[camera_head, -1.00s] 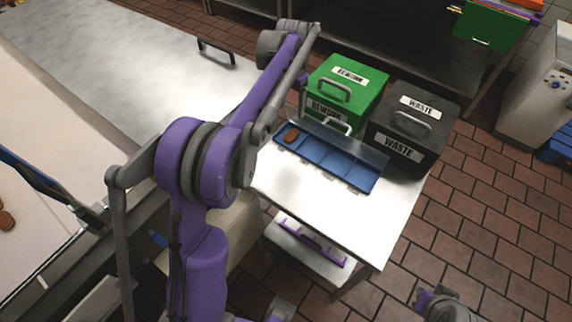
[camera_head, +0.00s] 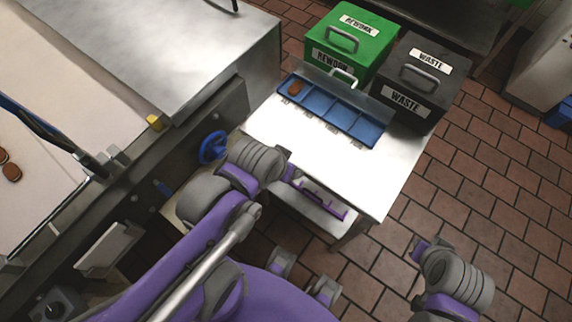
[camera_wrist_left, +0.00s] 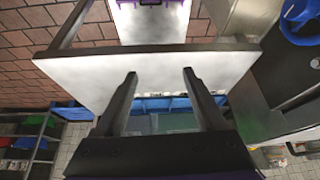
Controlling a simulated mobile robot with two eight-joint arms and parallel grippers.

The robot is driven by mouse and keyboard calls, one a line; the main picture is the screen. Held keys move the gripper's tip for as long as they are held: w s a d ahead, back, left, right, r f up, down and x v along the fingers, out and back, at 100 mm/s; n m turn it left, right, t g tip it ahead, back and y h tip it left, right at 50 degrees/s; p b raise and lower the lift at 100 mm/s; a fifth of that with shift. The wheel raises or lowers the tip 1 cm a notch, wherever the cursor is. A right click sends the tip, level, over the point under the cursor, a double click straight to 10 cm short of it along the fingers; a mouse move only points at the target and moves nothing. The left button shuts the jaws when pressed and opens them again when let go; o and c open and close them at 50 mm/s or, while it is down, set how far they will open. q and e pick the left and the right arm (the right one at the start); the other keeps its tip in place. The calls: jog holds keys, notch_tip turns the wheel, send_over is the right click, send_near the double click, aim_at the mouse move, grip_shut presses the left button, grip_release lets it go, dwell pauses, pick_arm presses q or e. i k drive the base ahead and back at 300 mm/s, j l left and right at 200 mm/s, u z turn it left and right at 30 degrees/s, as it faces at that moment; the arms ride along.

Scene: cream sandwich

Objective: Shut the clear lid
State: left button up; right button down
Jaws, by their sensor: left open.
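The blue tray (camera_head: 352,124) with several compartments sits on the steel table. A brown piece lies in its left compartment. The clear lid (camera_head: 362,98) stands raised along the tray's back edge, with a pale handle at its top. In the left wrist view the blue tray (camera_wrist_left: 152,103) shows beyond the fingers, partly hidden. My left gripper (camera_head: 291,172) is at the table's near-left edge, in front of the tray and apart from it. Its two fingers (camera_wrist_left: 159,73) are spread with nothing between them. My right gripper (camera_head: 420,250) hangs off the table at lower right; its jaws are unclear.
A green rework bin (camera_head: 368,47) and a black waste bin (camera_head: 432,72) stand close behind the tray. A conveyor with a blue knob (camera_head: 213,146) lies left of the table. The front of the steel tabletop (camera_head: 350,178) is clear.

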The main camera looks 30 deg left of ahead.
aim_at(335, 70)
jog(key=l+z, duration=0.1)
jog(key=z, duration=1.8)
jog(key=i+l+z, duration=0.1)
jog(key=l, duration=0.3)
jog(key=i+l+z, duration=0.1)
jog(key=l, duration=0.25)
jog(key=i+l+z, duration=0.1)
jog(key=l, duration=0.25)
jog(key=i+u, duration=0.35)
jog(key=i+l+u, duration=0.25)
jog(key=i+u, duration=0.15)
jog(key=i+l+u, duration=0.35)
jog(key=i+j+u, duration=0.1)
jog(key=u, duration=0.3)
jog(key=i+u, duration=0.5)
jog(key=u, duration=0.3)
jog(key=i+l+u, duration=0.1)
jog(key=u, duration=0.3)
jog(key=i+u, duration=0.2)
jog(key=u, duration=0.2)
jog(key=i+l+u, duration=0.1)
jog(key=u, duration=0.3)
jog(key=i+l+u, duration=0.15)
jog(key=u, duration=0.25)
jog(key=i+l+u, duration=0.2)
jog(key=u, duration=0.2)
jog(key=i+l+u, duration=0.15)
jog(key=u, duration=0.25)
jog(key=i+l+u, duration=0.35)
jog(key=k+j, duration=0.1)
